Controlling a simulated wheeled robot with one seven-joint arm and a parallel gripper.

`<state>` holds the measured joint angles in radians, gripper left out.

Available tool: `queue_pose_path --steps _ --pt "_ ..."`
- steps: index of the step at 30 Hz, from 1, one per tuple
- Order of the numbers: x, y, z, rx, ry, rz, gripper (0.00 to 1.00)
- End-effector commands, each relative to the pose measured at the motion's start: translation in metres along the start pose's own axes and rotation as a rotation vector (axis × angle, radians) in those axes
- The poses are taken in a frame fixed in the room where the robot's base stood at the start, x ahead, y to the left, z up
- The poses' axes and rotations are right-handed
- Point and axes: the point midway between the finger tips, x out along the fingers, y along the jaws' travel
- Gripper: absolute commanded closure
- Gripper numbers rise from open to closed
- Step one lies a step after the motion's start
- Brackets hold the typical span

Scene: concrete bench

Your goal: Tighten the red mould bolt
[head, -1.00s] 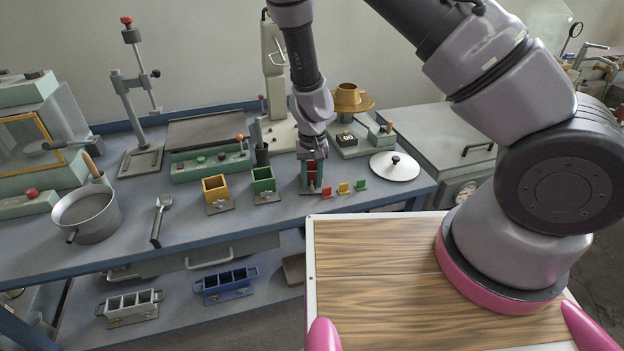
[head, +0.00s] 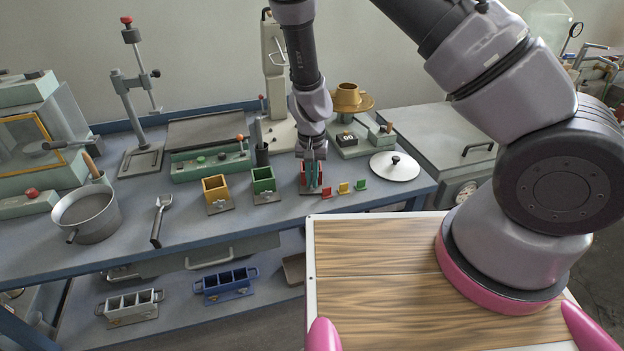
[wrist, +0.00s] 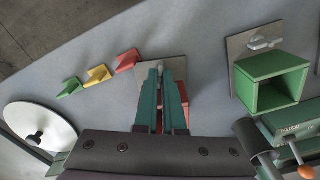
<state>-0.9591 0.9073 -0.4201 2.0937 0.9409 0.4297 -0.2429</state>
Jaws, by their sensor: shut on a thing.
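The red mould (head: 304,177) stands on the bench in line with the other moulds, mostly hidden behind my gripper (head: 313,188) in the head view. In the wrist view its red wall (wrist: 185,115) shows beside and between the green fingers, and its grey base plate (wrist: 146,72) lies under the fingertips. My gripper (wrist: 161,68) points down at the bolt end of this plate, its fingers close together and shut on the bolt. The bolt itself is almost wholly hidden between the fingertips.
The green mould (head: 263,180) and yellow mould (head: 216,188) stand to the left. The green mould's wing bolt (wrist: 265,42) shows clearly. Small red (head: 326,192), yellow (head: 343,187) and green (head: 361,184) markers and a white lid (head: 395,170) lie to the right.

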Motion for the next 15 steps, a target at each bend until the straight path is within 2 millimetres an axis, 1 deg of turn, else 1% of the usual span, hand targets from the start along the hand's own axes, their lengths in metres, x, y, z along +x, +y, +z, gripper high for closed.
queue_pose_path --steps 6,15 --pt "-0.0002 -0.0006 0.0000 0.147 0.000 0.005 1.00" --pt "-0.0002 -0.0007 -0.0001 0.276 0.000 0.010 1.00"
